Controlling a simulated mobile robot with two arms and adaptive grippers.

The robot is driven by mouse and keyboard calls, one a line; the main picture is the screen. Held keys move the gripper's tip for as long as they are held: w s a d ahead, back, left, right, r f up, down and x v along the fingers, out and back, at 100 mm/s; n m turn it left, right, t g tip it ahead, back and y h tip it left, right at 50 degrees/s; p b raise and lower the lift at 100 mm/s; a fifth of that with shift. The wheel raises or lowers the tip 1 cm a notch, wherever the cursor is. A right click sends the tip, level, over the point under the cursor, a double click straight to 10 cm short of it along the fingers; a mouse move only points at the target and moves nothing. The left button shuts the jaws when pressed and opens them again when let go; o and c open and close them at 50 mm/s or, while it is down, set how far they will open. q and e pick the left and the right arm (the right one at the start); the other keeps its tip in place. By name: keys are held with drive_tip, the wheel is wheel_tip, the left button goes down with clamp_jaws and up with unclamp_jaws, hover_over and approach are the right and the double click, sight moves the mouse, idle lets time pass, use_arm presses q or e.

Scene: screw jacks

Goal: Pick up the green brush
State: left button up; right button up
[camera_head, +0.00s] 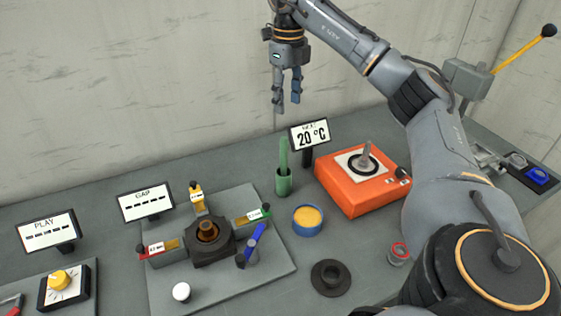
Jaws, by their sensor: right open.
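The green brush (283,157) stands upright in a small dark green cup (284,186) near the back middle of the grey bench. Its handle points up; its lower end is hidden in the cup. My right gripper (287,108) hangs above the brush, fingers pointing down, open and empty. It is clear of the brush, with a visible gap between fingertips and handle top. My left gripper is not in view.
An orange box (350,195) is farther right. A blue-rimmed yellow pot (308,219) and a black ring (330,278) sit in front. A plate with a dark hub (210,243) lies left.

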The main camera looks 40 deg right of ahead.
sight(286, 138)
wheel_tip(286, 138, down, 4)
drive_tip(key=b, duration=0.2)
drive_tip(key=shift+w+r+b, duration=0.1)
drive_tip(key=shift+w+b, duration=0.05)
drive_tip(key=shift+b, duration=0.2)
drive_tip(key=shift+w+f+b, duration=0.1)
drive_tip(key=shift+f+b, duration=0.2)
drive_tip(key=shift+f, duration=0.15)
wheel_tip(286, 138, down, 2)
drive_tip(key=shift+f+b, duration=0.25)
drive_tip(key=shift+b, duration=0.3)
wheel_tip(286, 138, down, 5)
drive_tip(key=shift+p, duration=0.45)
drive_tip(key=shift+w+f+p, duration=0.15)
drive_tip(key=shift+f+p, duration=0.7)
drive_tip(key=shift+f, duration=2)
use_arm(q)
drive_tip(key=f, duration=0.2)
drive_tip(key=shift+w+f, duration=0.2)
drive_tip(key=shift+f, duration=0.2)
use_arm(e)
drive_tip(key=shift+a, duration=0.1)
clamp_jaws()
